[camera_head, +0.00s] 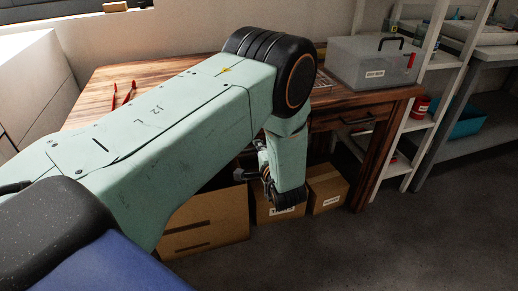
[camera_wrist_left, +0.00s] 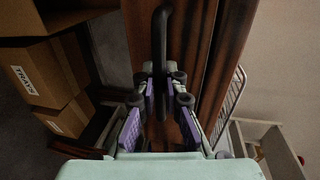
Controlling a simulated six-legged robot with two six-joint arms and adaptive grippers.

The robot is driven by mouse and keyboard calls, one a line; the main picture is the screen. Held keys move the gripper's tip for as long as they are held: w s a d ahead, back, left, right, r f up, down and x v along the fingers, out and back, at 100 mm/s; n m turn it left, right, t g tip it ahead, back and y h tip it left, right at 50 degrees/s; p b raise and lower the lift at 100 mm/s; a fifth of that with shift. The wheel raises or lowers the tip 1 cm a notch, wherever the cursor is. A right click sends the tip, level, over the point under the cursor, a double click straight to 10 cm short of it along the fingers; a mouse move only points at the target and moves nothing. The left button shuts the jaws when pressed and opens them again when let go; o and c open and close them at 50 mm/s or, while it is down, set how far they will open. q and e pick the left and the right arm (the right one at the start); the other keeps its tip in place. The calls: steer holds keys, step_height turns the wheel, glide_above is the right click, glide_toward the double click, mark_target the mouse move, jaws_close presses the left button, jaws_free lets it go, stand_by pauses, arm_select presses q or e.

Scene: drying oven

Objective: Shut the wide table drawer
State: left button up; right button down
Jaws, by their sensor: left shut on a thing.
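The wooden table (camera_head: 100,90) stands against the wall, and my left arm covers much of its front. My left gripper (camera_head: 262,165) is low in front of the table, partly hidden by my own wrist. In the left wrist view my left gripper (camera_wrist_left: 166,88) has its purple-padded fingers on both sides of a black bar handle (camera_wrist_left: 161,35) and is shut on it. The handle is on a dark wooden drawer front (camera_wrist_left: 191,35). The wide drawer is hidden in the head view, so I cannot tell how far out it is. My right gripper is not in view.
Cardboard boxes (camera_head: 205,222) stand on the floor under the table. A smaller drawer (camera_head: 345,121) with its own handle is at the table's right. A grey case (camera_head: 370,65) and red-handled pliers (camera_head: 123,95) are on top. The floor at front right is clear.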

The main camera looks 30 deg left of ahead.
arm_select(q)
steer(key=shift+a, duration=0.1)
jaws_close()
stand_by(0.3)
steer(key=x, duration=0.4)
steer(key=shift+w+a+r+b, duration=0.15)
steer(key=shift+w+r+b, duration=0.1)
steer(key=shift+r+b, duration=0.15)
steer(key=o, duration=0.6)
jaws_free()
steer(key=shift+o, duration=0.2)
steer(key=v, duration=1.2)
steer(key=shift+s, duration=0.15)
